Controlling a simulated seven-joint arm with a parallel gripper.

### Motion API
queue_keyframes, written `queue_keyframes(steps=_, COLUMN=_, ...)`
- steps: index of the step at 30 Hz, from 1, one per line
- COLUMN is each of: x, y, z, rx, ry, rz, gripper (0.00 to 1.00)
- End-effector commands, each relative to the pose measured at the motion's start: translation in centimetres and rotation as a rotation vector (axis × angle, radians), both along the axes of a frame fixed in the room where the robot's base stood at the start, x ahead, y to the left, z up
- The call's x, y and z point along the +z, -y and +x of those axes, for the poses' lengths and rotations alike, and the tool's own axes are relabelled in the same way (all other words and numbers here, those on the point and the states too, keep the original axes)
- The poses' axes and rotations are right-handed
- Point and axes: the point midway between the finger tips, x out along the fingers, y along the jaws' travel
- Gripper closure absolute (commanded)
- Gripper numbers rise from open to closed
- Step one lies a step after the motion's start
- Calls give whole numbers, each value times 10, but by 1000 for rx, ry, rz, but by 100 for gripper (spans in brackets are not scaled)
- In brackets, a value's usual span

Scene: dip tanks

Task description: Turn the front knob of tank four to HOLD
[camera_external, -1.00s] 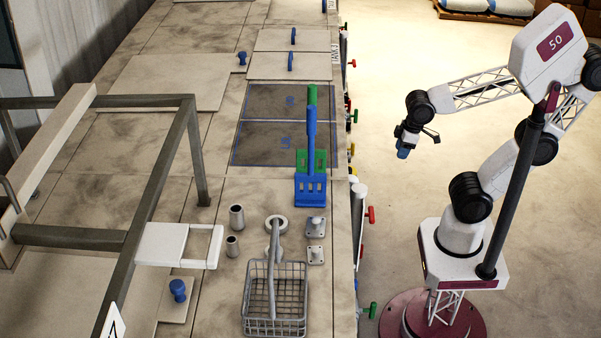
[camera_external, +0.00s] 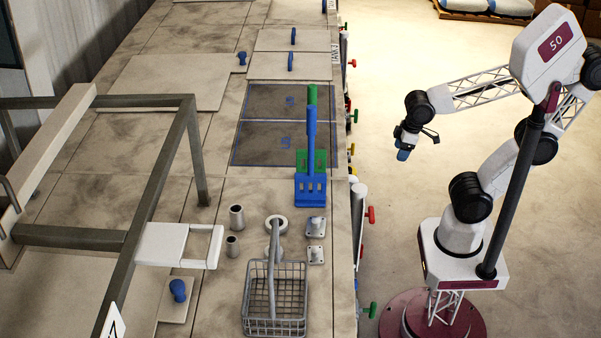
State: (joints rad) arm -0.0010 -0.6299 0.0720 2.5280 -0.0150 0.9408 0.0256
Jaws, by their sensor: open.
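My gripper (camera_external: 403,154) hangs in the free space to the right of the bench front, pointing down. It is open, with nothing seen in it, and apart from the knobs. Small coloured knobs and handles stick out along the front face of the bench: a red one (camera_external: 371,215), a green one (camera_external: 370,310), a yellow one (camera_external: 351,149) and another green one (camera_external: 354,116). The front face is seen almost edge-on. I cannot tell which knob belongs to tank four, and no HOLD mark is readable.
A wire basket (camera_external: 275,315) sits closer. Grey frame bars (camera_external: 186,150) rise at the left. White pipes (camera_external: 360,205) stand at the bench front. The floor (camera_external: 390,50) beyond my gripper is clear.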

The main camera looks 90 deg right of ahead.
Motion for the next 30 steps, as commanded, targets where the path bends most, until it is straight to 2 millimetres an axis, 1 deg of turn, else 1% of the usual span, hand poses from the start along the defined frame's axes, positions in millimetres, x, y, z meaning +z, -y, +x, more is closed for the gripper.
queue_keyframes(steps=5, x=-1, y=-9, z=10, rx=15, ry=-7, rz=-10, gripper=33)
queue_keyframes(steps=8, x=-2, y=-18, z=18, rx=26, ry=-14, rz=-18, gripper=33)
queue_keyframes(steps=14, x=-5, y=-43, z=38, rx=55, ry=-23, rz=-42, gripper=33)
queue_keyframes(steps=23, x=-13, y=-89, z=66, rx=103, ry=-27, rz=-81, gripper=33)
queue_keyframes(steps=30, x=-22, y=-132, z=84, rx=142, ry=-23, rz=-110, gripper=33)
